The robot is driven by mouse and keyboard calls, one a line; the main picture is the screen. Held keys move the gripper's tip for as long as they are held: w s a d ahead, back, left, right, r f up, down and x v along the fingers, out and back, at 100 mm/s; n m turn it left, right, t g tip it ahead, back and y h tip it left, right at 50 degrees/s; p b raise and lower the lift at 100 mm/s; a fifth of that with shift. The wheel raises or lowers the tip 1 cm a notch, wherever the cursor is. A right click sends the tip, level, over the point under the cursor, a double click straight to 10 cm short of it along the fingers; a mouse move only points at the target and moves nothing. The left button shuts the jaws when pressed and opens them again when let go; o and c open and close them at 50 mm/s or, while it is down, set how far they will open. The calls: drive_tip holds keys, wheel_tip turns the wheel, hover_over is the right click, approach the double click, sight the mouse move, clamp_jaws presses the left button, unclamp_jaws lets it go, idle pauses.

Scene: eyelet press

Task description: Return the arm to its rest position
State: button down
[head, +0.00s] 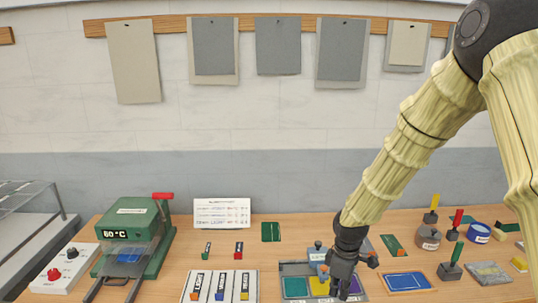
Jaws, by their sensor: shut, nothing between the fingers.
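My arm (420,120) comes in from the upper right, its links wrapped in a pale yellow sleeve, and reaches down to the table. My gripper (340,287) points downward over a grey tray (293,268) with coloured sections, near the front middle of the table. Its fingers are together with nothing seen between them. The gripper hides part of the tray. I cannot tell whether the fingertips touch anything.
A green press (133,225) reading 60 and a control box (66,268) stand at left. A labelled board (220,287) lies in front, a white card (222,213) behind. Handled stamps (450,268) and a blue-framed pad (407,281) lie at right. Sheets (213,46) hang on the wall.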

drive_tip(key=s+a+f+m+b, duration=0.15)
drive_tip(key=s+f, duration=0.25)
drive_tip(key=f, duration=0.4)
drive_tip(key=s+f+m+y+b, duration=0.1)
drive_tip(key=s+f+m, duration=0.1)
drive_tip(key=s+f, duration=0.35)
drive_tip(key=s+f+m+b, duration=0.1)
drive_tip(key=s+f+b, duration=0.1)
drive_tip(key=f, duration=0.7)
drive_tip(key=s+d+f+m+b, duration=0.2)
drive_tip(key=s+f+m, duration=0.2)
drive_tip(key=s+f, duration=0.4)
drive_tip(key=s+d+f+m+h+b, duration=0.1)
drive_tip(key=s+d+f+m+b, duration=0.1)
drive_tip(key=s+f, duration=0.6)
drive_tip(key=s+m+b, duration=0.1)
drive_tip(key=s+m, duration=0.1)
drive_tip(key=s, duration=0.5)
drive_tip(key=shift+s+d+f, duration=0.15)
drive_tip(key=shift+d, duration=0.15)
